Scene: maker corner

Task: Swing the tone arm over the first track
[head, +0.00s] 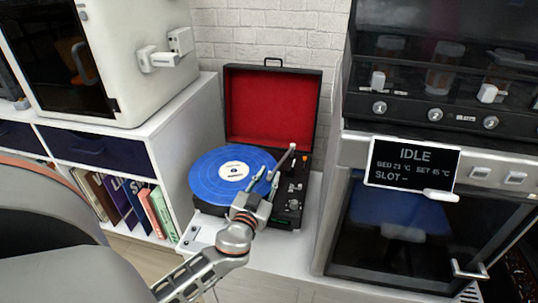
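A portable record player (289,217) stands on a white surface, its black case open and its red-lined lid (272,105) raised. A blue record (212,176) with a white label lies on the platter. The pale tone arm (285,159) slants from its pivot at the back right of the deck down toward the record's right edge. My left gripper (266,176) is over the front right of the record, at the tone arm's near end. Its two fingers are apart; contact with the tone arm cannot be told. The gripper hides the deck's front edge. My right gripper is not in view.
A white shelf unit (170,143) with books and a white machine (150,30) stands at the left. A dark-windowed machine (395,235) with a display reading IDLE (414,163) stands close at the right. A brick wall is behind the lid.

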